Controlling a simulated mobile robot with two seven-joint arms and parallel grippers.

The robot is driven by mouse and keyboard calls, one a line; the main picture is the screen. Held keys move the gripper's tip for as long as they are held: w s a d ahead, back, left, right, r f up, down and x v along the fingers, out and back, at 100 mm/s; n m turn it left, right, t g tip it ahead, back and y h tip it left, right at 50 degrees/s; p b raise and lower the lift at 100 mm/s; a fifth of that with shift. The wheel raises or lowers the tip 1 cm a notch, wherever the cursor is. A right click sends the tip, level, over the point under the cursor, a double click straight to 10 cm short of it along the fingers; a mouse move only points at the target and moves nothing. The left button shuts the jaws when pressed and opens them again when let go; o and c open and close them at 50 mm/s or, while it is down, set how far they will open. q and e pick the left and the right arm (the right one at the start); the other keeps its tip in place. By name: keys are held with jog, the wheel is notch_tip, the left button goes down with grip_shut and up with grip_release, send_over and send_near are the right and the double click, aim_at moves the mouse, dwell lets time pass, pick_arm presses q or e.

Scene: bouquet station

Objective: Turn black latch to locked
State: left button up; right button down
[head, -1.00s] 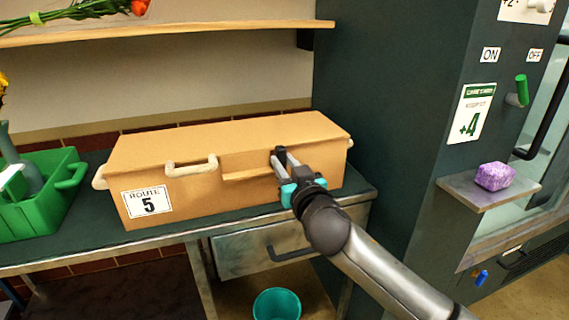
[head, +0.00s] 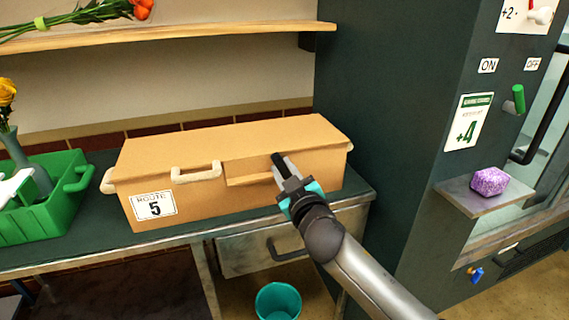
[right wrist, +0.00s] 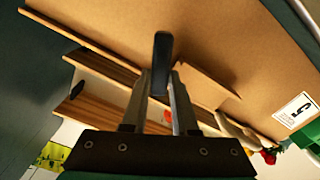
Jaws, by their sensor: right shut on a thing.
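The black latch (head: 277,160) is on the front of a cardboard-coloured box (head: 215,137), right of its middle. My right gripper (head: 284,168) is at the box front, its fingers shut on the latch. In the right wrist view the black latch (right wrist: 162,52) stands up between the two fingertips (right wrist: 161,88), with its lower part partly hidden by them. In the head view the latch looks tilted, and the gripper is rolled to one side. The box lid is down. My left gripper is not in view.
The box sits on a dark green counter (head: 80,238) with a drawer below. A green crate (head: 45,215) stands at left. A dark cabinet wall rises close at right, with a small shelf holding a purple block (head: 489,181). A teal bin (head: 278,301) stands below.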

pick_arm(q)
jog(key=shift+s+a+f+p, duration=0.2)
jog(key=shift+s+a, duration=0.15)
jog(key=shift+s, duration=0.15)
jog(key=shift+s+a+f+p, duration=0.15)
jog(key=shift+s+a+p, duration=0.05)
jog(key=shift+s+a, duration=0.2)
pick_arm(e)
jog(key=shift+f+n, duration=0.15)
jog(key=shift+n, duration=0.75)
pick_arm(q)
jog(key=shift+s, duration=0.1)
pick_arm(e)
jog(key=c, duration=0.7)
grip_release()
jog(key=shift+a, duration=0.1)
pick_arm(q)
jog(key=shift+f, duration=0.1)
